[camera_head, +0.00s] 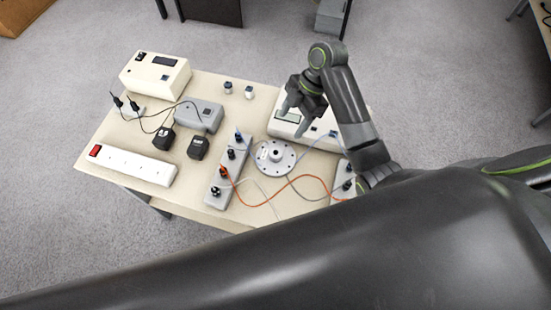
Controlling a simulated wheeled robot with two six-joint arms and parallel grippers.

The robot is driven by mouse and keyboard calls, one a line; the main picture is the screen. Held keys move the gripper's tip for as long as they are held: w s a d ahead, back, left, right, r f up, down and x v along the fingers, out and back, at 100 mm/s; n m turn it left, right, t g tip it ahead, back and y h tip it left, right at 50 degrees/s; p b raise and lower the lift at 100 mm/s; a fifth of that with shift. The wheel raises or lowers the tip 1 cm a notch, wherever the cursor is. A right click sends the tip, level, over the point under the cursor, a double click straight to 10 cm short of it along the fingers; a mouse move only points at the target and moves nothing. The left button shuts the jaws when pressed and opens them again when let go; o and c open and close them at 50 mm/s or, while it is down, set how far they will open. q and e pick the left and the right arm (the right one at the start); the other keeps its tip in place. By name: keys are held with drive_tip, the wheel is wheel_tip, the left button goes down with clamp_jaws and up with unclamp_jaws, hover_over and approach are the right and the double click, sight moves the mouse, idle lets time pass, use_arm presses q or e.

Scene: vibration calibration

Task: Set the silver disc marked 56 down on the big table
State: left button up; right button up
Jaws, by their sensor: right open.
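A round silver disc (267,164) with small holes around its rim and a raised hub lies flat near the middle of the cream table (108,160). Any number on the disc is too small to read. My right gripper (291,119) is open and empty, pointing down above the instrument behind the disc and apart from the disc. My left gripper is not in view. I cannot tell whether this cream table is the big one.
A white instrument with a display (287,117) stands behind the disc. Terminal strips (227,174) with cables flank it. A power strip (133,165), black adapters (198,148) and a boxy meter (155,75) stand at left. My dark arm fills the foreground. Another table edge (545,25) shows at far right.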

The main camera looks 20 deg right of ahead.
drive_tip(key=b, duration=0.3)
approach(276, 152)
drive_tip(key=x, duration=0.1)
drive_tip(key=p+x, duration=0.1)
drive_tip(key=x, duration=0.1)
drive_tip(key=shift+a, duration=0.35)
drive_tip(key=shift+d+p+x, duration=0.15)
drive_tip(key=shift+p+x, duration=0.2)
drive_tip(key=shift+x, duration=1.05)
drive_tip(key=shift+d+p+x, duration=0.2)
drive_tip(key=shift+p+x, duration=0.15)
drive_tip(key=shift+x, duration=1.1)
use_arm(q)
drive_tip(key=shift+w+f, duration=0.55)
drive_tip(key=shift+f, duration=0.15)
use_arm(e)
drive_tip(key=shift+f, duration=0.15)
drive_tip(key=shift+c, duration=0.2)
clamp_jaws()
